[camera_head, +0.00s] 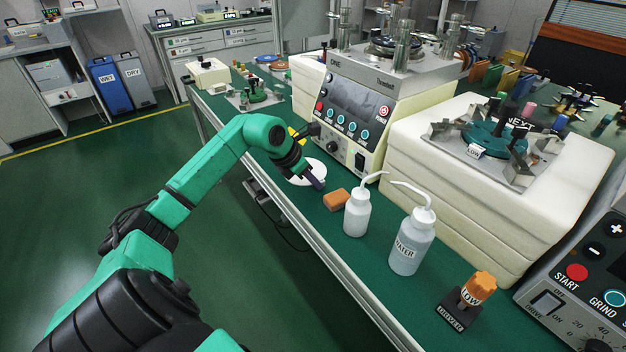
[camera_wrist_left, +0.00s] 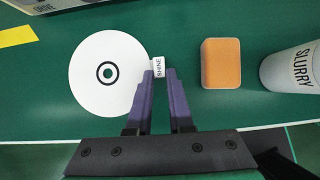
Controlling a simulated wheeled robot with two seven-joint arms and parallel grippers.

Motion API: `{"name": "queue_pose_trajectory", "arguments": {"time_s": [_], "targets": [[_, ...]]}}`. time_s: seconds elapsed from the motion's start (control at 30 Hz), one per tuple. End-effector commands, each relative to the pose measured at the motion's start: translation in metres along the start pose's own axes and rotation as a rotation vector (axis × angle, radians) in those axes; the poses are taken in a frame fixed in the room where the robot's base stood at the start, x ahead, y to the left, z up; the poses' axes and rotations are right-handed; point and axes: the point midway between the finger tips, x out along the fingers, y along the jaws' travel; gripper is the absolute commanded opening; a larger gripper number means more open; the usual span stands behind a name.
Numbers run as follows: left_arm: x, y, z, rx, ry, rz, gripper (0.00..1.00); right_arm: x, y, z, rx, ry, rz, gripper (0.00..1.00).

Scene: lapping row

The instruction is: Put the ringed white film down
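The ringed white film (camera_wrist_left: 88,87) is a round white disc with a black ring at its centre. A small white tab marked SHINE (camera_wrist_left: 158,67) is at its right edge in the left wrist view. My left gripper (camera_wrist_left: 162,72) has its two purple fingers close together, one on each side of this tab. In the head view the film (camera_head: 296,179) is flat, partly behind my left gripper (camera_head: 318,184), at the bench's front edge. I cannot tell whether the film touches the bench. My right gripper is not in view.
An orange block (camera_head: 337,199) lies just right of the film, then a white SLURRY bottle (camera_head: 357,213) and a WATER bottle (camera_head: 411,245). A machine with a control panel (camera_head: 350,105) stands behind. A yellow patch (camera_wrist_left: 18,36) lies left of the film.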

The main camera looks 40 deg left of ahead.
Motion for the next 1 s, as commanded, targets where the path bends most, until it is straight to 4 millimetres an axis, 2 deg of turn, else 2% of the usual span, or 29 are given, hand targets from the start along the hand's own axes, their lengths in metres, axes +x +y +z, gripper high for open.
{"name": "queue_pose_trajectory", "arguments": {"time_s": [0.03, 0.07, 0.47, 0.57, 0.9, 1.0], "targets": [[0.0, 0.0, 0.0, 0.0, 0.001, 0.0, 0.4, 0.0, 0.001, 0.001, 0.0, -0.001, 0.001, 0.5], [0.0, 0.0, 0.0, 0.0, 0.001, 0.0, 0.47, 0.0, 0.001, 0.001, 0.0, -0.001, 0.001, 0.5], [-0.006, 0.0, 0.001, 0.0, 0.001, 0.001, 0.47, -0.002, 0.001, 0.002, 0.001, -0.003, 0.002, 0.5], [-0.02, 0.002, 0.0, 0.001, 0.002, 0.003, 0.47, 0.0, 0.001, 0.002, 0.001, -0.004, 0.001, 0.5], [-0.104, 0.0, 0.0, 0.0, 0.001, 0.001, 0.47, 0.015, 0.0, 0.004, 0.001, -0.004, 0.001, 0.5], [-0.117, 0.0, 0.001, 0.001, 0.001, 0.0, 0.47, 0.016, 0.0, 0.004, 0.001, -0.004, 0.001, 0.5]]}}
